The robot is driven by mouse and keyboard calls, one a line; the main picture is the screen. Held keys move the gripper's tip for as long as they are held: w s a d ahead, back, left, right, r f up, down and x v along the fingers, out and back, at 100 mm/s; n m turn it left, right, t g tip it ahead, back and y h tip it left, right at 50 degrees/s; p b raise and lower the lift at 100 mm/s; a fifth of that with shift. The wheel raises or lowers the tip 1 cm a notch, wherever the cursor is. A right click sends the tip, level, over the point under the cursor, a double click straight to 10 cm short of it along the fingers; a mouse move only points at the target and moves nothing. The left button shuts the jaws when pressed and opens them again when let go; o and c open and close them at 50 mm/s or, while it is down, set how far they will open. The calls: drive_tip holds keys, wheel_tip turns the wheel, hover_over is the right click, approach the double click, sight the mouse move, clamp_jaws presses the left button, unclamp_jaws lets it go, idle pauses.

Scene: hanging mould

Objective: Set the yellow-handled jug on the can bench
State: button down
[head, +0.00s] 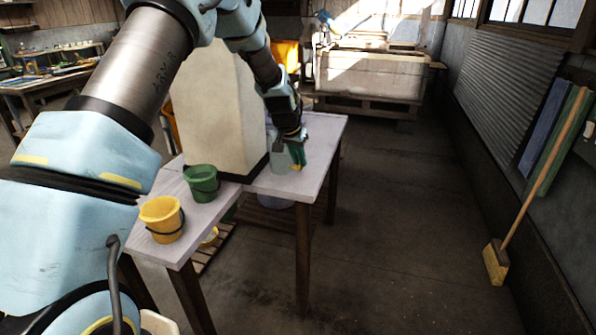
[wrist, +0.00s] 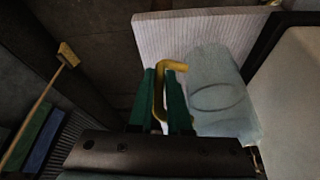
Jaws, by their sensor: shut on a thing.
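The jug (head: 281,160) is pale grey-green and stands upright at the far end of a white-topped bench (head: 318,140), partly hidden by my gripper (head: 297,152). I cannot tell whether its base touches the top. In the wrist view the jug (wrist: 217,88) shows over the bench top (wrist: 165,32), with its yellow handle (wrist: 172,65) between the green fingers of my gripper (wrist: 162,98). The gripper is shut on the handle. I cannot tell whether this is the can bench.
A tall cream block (head: 215,110) stands on the bench beside the jug. A green bucket (head: 202,183) and a yellow bucket (head: 162,218) stand at its near end. A broom (head: 497,262) leans at the right wall. The floor (head: 400,230) right of the bench is clear.

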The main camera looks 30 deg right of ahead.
drive_tip(key=shift+f+p, duration=0.5)
drive_tip(key=shift+f, duration=1.7)
drive_tip(key=shift+f, duration=0.2)
drive_tip(key=c, duration=0.9)
unclamp_jaws()
drive_tip(key=shift+o, duration=0.2)
drive_tip(key=shift+r, duration=0.15)
drive_tip(key=b+v, duration=0.2)
drive_tip(key=v, duration=1)
drive_tip(key=shift+b, duration=0.3)
